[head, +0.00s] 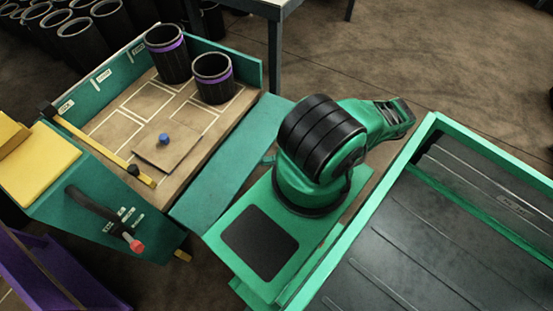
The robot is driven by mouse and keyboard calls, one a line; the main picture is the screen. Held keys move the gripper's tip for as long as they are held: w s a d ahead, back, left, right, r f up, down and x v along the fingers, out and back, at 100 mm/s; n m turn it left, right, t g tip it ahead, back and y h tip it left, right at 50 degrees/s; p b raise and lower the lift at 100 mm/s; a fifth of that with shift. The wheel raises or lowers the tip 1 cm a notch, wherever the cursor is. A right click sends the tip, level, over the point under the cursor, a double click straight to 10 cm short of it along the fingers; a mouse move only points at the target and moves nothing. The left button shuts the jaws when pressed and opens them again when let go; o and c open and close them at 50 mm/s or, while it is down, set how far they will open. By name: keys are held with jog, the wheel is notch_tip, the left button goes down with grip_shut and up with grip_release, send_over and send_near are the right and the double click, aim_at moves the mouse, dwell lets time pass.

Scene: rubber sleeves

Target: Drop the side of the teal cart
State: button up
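The teal cart stands at the left, with a teal back wall (110,85) and a brown, white-lined bed (195,95). Along its right edge a flat teal side panel (230,165) reaches outward, about level with the bed rather than upright. A yellow bar (90,145) with dark ends crosses the cart's front end. A dark lever (95,207) with a red knob is on the front teal face. My green arm with black bands rises right of the panel and points to the upper right. I cannot make out my gripper's fingers.
Two black sleeves (168,55) with purple bands stand at the bed's back. A blue knob (164,139) sits on a small board. A green-rimmed dark tray (425,240) fills the right. A purple edge (45,275) shows lower left. Floor is open at the upper right.

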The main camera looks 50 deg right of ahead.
jog(key=shift+v, duration=1.85)
jog(key=shift+s+r, duration=0.1)
jog(key=shift+r, duration=0.1)
jog(key=shift+c, duration=0.4)
